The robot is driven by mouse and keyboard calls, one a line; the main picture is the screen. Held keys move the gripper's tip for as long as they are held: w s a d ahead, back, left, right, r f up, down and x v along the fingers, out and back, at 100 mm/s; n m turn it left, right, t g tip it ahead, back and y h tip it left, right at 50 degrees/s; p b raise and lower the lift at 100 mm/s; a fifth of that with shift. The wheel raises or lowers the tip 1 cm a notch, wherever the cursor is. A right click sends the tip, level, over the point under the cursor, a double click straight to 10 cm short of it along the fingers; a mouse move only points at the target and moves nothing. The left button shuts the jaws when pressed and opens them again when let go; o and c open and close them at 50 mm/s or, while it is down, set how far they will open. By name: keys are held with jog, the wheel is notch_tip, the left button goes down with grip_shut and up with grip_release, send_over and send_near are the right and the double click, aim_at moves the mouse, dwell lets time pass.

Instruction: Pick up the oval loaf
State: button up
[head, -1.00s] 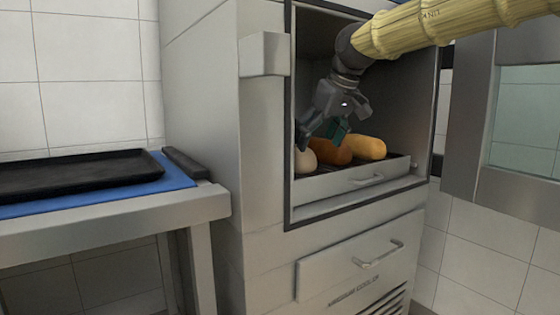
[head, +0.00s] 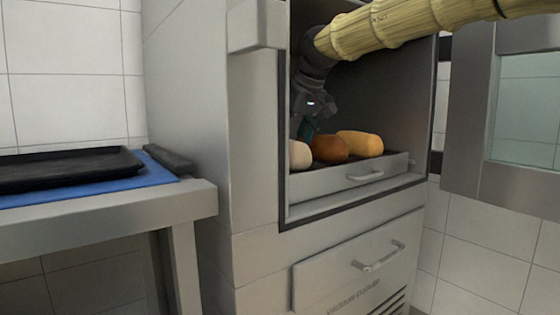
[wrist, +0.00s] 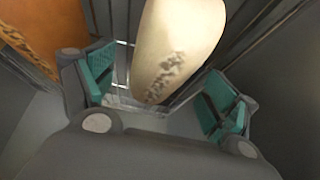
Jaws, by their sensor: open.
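Three loaves lie in a row on the rack in the open chamber. The pale, oval-looking loaf (head: 299,154) is at the left, a brown rounded loaf (head: 328,149) is in the middle and a yellow long loaf (head: 361,144) is at the right. My gripper (head: 305,128) is open inside the chamber, above and behind the pale loaf. In the wrist view, the pale loaf (wrist: 178,42) shows between the two spread green fingers, with a gap on each side. The brown loaf (wrist: 45,28) is just beyond the left finger. The far ends of the loaves are cut off there.
The chamber's left wall (head: 258,140) is close beside the pale loaf. A pull-out rack front with a handle (head: 365,177) crosses the opening. The oven door (head: 471,130) stands open at right. A black tray (head: 70,168) lies on a blue mat (head: 160,174) at left.

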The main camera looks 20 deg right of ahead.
jog(key=shift+b+x, duration=0.75)
jog(key=shift+x, duration=0.55)
jog(key=shift+r, duration=0.1)
jog(key=shift+a, duration=0.1)
jog(key=c, duration=1.2)
jog(key=shift+r, duration=0.1)
jog(key=shift+c, duration=0.2)
notch_tip(320, 180, up, 4)
jog(key=p, duration=0.3)
jog(key=shift+p, duration=0.8)
jog(key=shift+s+p, duration=0.15)
jog(key=shift+p, duration=1)
jog(key=shift+s+d+p, duration=0.2)
jog(key=shift+d+p, duration=0.05)
jog(key=shift+p, duration=0.8)
